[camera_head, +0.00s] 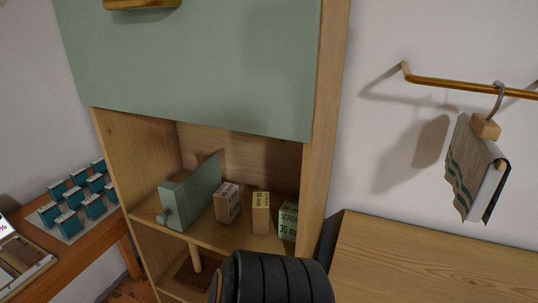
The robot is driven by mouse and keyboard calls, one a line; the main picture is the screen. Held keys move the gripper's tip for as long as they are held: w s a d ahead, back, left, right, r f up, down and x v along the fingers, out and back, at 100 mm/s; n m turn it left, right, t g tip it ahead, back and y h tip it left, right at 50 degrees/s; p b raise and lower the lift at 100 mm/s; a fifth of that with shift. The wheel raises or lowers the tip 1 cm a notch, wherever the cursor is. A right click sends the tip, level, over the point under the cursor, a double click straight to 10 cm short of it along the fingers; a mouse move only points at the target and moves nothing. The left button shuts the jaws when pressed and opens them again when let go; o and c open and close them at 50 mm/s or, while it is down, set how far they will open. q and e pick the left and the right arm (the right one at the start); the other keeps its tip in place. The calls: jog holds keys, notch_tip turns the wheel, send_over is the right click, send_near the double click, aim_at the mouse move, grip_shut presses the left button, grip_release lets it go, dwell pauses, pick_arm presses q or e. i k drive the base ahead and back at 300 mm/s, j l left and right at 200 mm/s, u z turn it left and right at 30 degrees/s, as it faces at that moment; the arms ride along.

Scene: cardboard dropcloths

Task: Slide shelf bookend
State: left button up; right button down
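The green bookend (191,200) stands on the wooden shelf (215,234), near the cabinet's left side. It has an upright plate and a small round knob low at its front left. A brown labelled box (227,203) stands just right of it. Further right are a tan box with a yellow top (261,213) and a pale green box (288,221) marked "30 m". No gripper fingers show. A black ribbed rounded part at the bottom middle looks like part of my arm and hides the shelf's lower front there.
A green cabinet door (200,65) covers the space above the shelf. Small teal packs (70,222) sit on a side table at left. A brass rail (455,85) with a hanging cloth (475,172) is on the right wall, above a wooden top (430,260) that looks bare.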

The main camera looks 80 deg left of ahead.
aim_at(183, 203)
jog(key=u, duration=3.45)
jog(key=i+j+z, duration=0.15)
jog(key=j, duration=0.25)
jog(key=k, duration=0.05)
